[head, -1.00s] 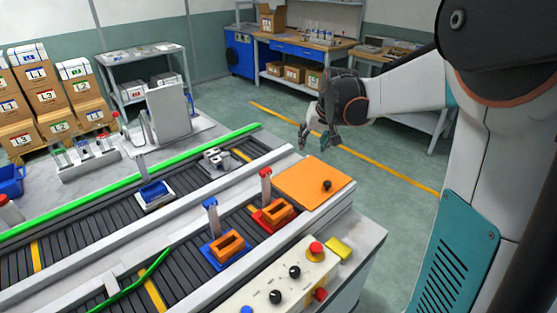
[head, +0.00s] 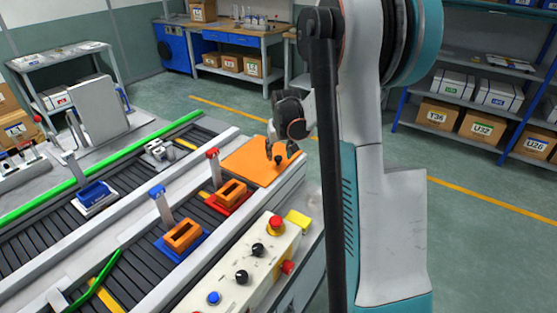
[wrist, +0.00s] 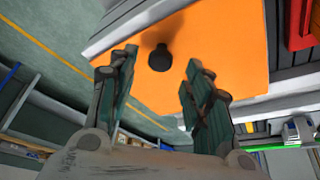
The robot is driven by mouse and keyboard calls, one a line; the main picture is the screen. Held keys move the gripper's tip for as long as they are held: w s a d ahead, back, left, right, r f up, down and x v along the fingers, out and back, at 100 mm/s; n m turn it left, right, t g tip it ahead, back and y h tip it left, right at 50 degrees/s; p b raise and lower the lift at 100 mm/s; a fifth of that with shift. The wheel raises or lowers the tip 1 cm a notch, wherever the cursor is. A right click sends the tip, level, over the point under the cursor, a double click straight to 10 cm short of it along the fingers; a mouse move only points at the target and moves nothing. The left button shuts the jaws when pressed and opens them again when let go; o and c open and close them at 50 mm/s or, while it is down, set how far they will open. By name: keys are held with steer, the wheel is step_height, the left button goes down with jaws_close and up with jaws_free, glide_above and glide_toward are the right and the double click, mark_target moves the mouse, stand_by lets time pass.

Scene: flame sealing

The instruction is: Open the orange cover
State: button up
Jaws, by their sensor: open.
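The orange cover (head: 245,160) lies flat and closed on the end of the conveyor bench in the head view. It also fills the upper middle of the wrist view (wrist: 225,50). Its black knob (wrist: 160,58) stands up from the surface and shows between and beyond my fingertips in the wrist view. In the head view the knob (head: 279,160) is just under my gripper (head: 280,150). My gripper is open and empty, its two teal fingers (wrist: 158,68) spread on either side of the knob. I cannot tell whether a finger touches it.
A control panel (head: 240,270) with knobs, a red button and a yellow block stands in front of the cover. Red and blue fixtures with orange parts (head: 231,192) sit on the conveyor at left. Shelves (head: 480,95) stand at the back right. Floor beyond the cover is clear.

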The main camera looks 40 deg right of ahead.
mark_target(278, 157)
steer(key=shift+b+x, duration=0.35)
steer(key=shift+x, duration=1.3)
jaws_close()
steer(key=shift+w+r+p, duration=0.15)
steer(key=shift+r+p, duration=0.15)
steer(key=shift+r, duration=0.15)
steer(key=w+a+r+n+g+h+p, duration=0.1)
steer(key=w+a+r+g+h+p, duration=0.2)
steer(key=w+r+g+p, duration=0.6)
steer(key=shift+w+a+r+n, duration=0.35)
steer(key=shift+w+r, duration=0.45)
steer(key=shift+r, duration=1.1)
steer(key=shift+a+g+h, duration=0.1)
steer(key=shift+g+h, duration=0.2)
